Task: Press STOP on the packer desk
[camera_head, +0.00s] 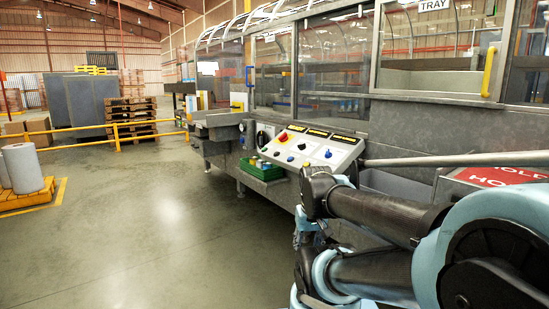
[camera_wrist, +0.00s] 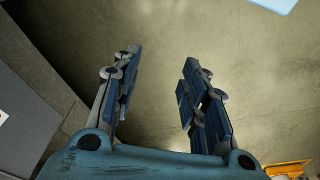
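The packer desk (camera_head: 318,150) is a sloped pale panel on the front of the grey machine, in the middle of the head view. A red button (camera_head: 283,137) sits at its left end, with blue and white controls to its right. I cannot read which control is marked STOP. My gripper (camera_wrist: 161,57) is open and empty in the wrist view, its two fingers apart above bare floor. The desk does not show in the wrist view. In the head view my arm stands in front of the desk's right side, and I cannot make out the fingers.
A green tray (camera_head: 262,169) with small items is below the desk's left end. A grey rail (camera_head: 460,159) and a red sign (camera_head: 508,176) are at the right. Yellow barriers (camera_head: 85,131) and pallets (camera_head: 131,118) stand farther back.

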